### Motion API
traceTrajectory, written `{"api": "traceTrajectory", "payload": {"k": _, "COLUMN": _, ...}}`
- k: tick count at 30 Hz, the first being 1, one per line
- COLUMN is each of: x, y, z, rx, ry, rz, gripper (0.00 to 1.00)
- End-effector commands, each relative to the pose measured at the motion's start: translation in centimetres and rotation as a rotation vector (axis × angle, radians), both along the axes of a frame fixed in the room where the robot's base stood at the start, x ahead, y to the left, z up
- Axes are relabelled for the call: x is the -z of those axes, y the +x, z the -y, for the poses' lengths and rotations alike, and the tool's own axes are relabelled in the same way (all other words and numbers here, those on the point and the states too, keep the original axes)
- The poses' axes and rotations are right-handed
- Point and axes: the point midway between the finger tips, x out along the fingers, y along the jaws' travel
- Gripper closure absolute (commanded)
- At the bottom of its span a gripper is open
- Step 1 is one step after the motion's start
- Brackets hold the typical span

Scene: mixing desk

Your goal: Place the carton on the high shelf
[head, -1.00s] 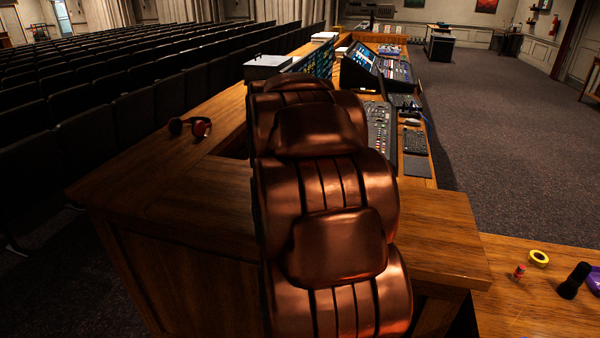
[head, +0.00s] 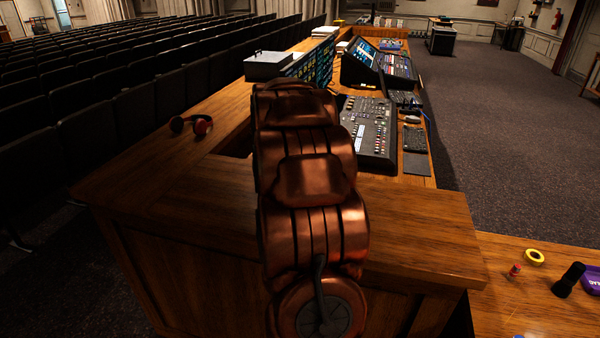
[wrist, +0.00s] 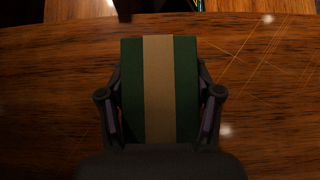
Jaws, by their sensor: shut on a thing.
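The carton (wrist: 158,88) is dark green with a tan stripe down its middle. In the wrist view it stands between the two fingers of my gripper (wrist: 160,105), which is shut on it. A wooden surface lies behind the carton; I cannot tell whether the carton touches it. In the head view my copper-coloured arm rises over the wooden desk (head: 410,235), and neither the gripper nor the carton can be made out there. I cannot pick out the high shelf with certainty in either view.
A mixing console (head: 369,130), a screen unit (head: 362,65) and a grey box (head: 270,65) stand along the desk. Headphones (head: 190,125) lie at left. Yellow tape (head: 534,257), a small red item (head: 514,270) and a black object (head: 568,280) sit on the right surface. Carpet is clear beyond.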

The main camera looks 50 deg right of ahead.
Motion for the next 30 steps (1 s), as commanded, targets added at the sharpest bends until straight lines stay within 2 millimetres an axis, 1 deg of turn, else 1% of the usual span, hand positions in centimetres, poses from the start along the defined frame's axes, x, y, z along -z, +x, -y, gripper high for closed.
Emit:
{"api": "traceTrajectory", "payload": {"k": 12, "x": 3.1, "y": -0.1, "z": 0.0, "rx": 0.001, "ry": 0.000, "rz": -0.001, "gripper": 0.98}}
{"api": "traceTrajectory", "payload": {"k": 24, "x": 3.5, "y": 0.0, "z": 0.0, "rx": 0.000, "ry": 0.000, "rz": 0.001, "gripper": 0.98}}
{"api": "traceTrajectory", "payload": {"k": 25, "x": 3.6, "y": 0.0, "z": 0.0, "rx": 0.000, "ry": 0.000, "rz": 0.001, "gripper": 0.35}}
{"api": "traceTrajectory", "payload": {"k": 30, "x": 3.5, "y": 0.0, "z": 0.0, "rx": 0.000, "ry": 0.000, "rz": 0.001, "gripper": 0.17}}
